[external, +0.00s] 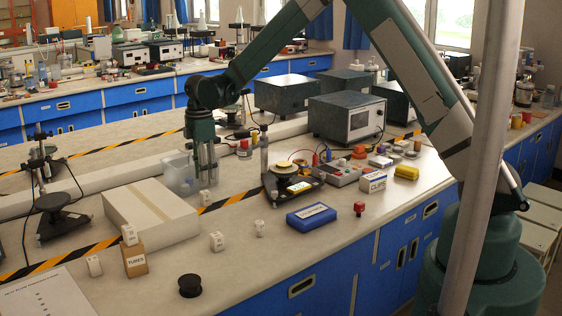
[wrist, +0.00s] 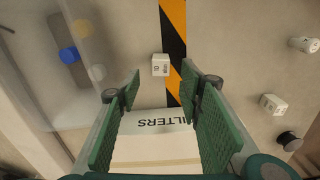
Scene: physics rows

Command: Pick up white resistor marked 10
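My gripper (external: 207,183) points down above the bench with its green fingers apart and nothing between them. In the wrist view, a small white block (wrist: 160,65) with dark marks lies on the bench at the striped tape, just beyond the gap between my fingertips (wrist: 162,80). In the external view this block (external: 205,198) is just below my gripper. Other small white marked blocks stand nearby: one (external: 217,241), another (external: 259,228), one (external: 94,265) at the left, and one (external: 129,234) on the brown TUBES box. Their markings are too small to read, so I cannot tell which says 10.
A white box (external: 150,212) labelled FILTERS (wrist: 155,122) is close to my fingers. A clear bin (external: 178,177) stands behind it. A black spool (external: 190,286), a blue box (external: 311,217) and a black-based stand (external: 290,187) are nearby. The bench front centre is mostly clear.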

